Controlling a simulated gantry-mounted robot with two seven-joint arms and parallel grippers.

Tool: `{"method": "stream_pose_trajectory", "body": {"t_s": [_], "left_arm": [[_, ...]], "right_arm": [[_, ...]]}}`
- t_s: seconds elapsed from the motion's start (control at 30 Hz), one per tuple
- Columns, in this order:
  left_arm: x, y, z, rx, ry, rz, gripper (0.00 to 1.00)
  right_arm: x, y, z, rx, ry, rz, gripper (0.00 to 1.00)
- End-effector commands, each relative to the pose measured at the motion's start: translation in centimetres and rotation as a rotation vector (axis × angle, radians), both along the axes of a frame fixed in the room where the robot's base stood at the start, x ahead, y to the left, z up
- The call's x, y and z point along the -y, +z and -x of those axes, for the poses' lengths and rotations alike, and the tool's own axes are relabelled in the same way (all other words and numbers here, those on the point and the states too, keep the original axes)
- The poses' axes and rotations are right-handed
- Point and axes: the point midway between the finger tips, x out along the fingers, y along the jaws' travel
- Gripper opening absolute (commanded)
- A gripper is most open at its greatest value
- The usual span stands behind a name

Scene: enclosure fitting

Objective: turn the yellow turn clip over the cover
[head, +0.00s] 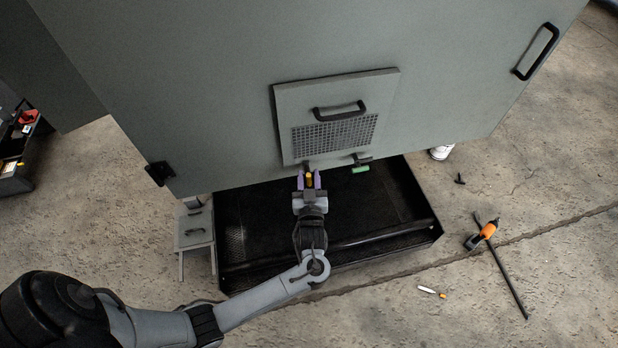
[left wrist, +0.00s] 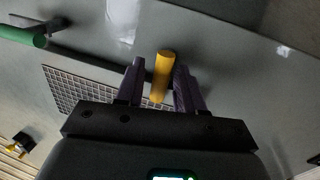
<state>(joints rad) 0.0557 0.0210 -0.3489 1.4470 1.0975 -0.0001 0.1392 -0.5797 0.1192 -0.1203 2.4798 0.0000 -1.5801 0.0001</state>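The cover (head: 290,105) is a grey-green square panel with a black handle and a mesh grille, lying against the large cabinet door. The yellow turn clip (head: 309,180) is at the cover's lower edge, left of a green turn clip (head: 360,169). My left gripper (head: 309,178) is at the yellow clip, with one purple finger on each side. In the left wrist view the yellow clip (left wrist: 163,72) stands between the fingers (left wrist: 160,85), and a gap shows on its left side. The fingers look open around it. The clip's base is partly hidden. My right gripper is not in view.
A black tray (head: 400,250) lies below the door, under my left arm. A grey step stool (head: 193,230) stands left of it. An orange-and-black tool (head: 488,231) and a marker (head: 430,291) lie on the floor at right. A door handle (head: 536,52) projects at upper right.

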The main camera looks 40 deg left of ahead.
Motion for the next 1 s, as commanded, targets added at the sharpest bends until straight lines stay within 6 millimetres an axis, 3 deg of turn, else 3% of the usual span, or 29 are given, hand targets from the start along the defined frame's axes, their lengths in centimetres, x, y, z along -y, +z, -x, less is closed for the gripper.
{"method": "stream_pose_trajectory", "body": {"t_s": [0.03,0.27,0.5,0.73,0.77,0.8,1.0], "left_arm": [[0.0,0.0,0.0,0.000,0.000,0.000,0.36],[0.1,0.0,0.0,0.000,-0.002,0.000,0.01],[0.1,0.3,-0.1,-0.049,-0.002,-0.035,0.00],[0.2,0.1,-0.2,-0.054,-0.005,-0.042,0.00],[0.2,0.1,-0.2,-0.054,-0.005,-0.042,0.30],[0.2,0.1,-0.1,-0.054,-0.005,-0.042,0.36],[0.1,0.1,-0.1,-0.053,-0.002,-0.041,0.38]], "right_arm": [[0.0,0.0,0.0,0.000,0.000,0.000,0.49],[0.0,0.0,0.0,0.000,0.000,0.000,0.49],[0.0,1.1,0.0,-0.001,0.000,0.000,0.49],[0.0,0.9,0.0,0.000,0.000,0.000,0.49],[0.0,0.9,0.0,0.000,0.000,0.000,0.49],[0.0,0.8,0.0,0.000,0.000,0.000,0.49],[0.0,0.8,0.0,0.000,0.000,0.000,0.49]]}}
